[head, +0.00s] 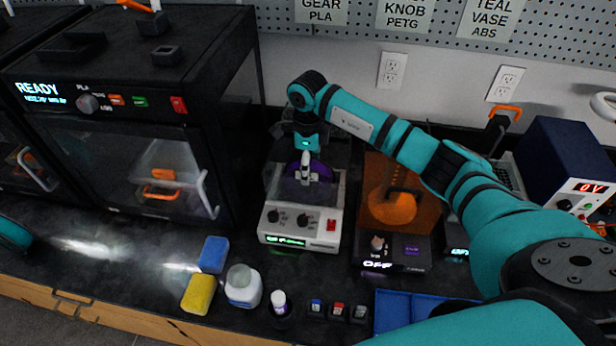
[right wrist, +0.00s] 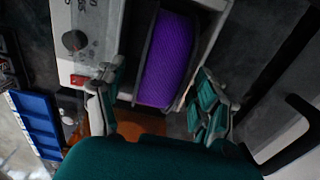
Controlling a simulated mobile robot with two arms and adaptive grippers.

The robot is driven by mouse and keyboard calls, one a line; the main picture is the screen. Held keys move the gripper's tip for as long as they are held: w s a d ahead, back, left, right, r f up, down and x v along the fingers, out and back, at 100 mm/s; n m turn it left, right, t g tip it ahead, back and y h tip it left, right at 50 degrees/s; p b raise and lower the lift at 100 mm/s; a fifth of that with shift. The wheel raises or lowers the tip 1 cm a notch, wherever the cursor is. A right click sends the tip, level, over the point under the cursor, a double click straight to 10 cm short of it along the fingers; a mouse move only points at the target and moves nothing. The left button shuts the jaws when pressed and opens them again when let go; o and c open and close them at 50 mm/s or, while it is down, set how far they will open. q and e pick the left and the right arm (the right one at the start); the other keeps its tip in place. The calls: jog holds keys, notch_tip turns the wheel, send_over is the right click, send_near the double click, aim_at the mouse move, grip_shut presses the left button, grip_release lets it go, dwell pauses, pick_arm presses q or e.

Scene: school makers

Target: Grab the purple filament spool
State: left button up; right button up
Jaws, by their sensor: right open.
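The purple filament spool (head: 322,171) sits upright in the white machine with knobs and a green display (head: 268,222). In the head view my right gripper partly hides it. In the right wrist view the purple spool (right wrist: 168,62) lies ahead, between the lines of the two fingers. My right gripper (head: 305,172) points down over the machine from above. It also shows in the right wrist view (right wrist: 160,88), with its fingers spread wide and nothing held between them. I cannot tell whether a finger touches the spool. My left gripper is out of view.
A black printer (head: 130,120) stands close on the left. An orange-lit unit (head: 428,205) stands close on the right. A blue sponge (head: 214,254), yellow sponge (head: 198,294), white jar (head: 243,287) and small bottle (head: 279,303) lie in front. A blue tray (head: 391,312) is at the front right.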

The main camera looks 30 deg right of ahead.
jog(key=shift+f, duration=0.1)
jog(key=shift+c, duration=0.2)
grip_shut()
dwell(0.4)
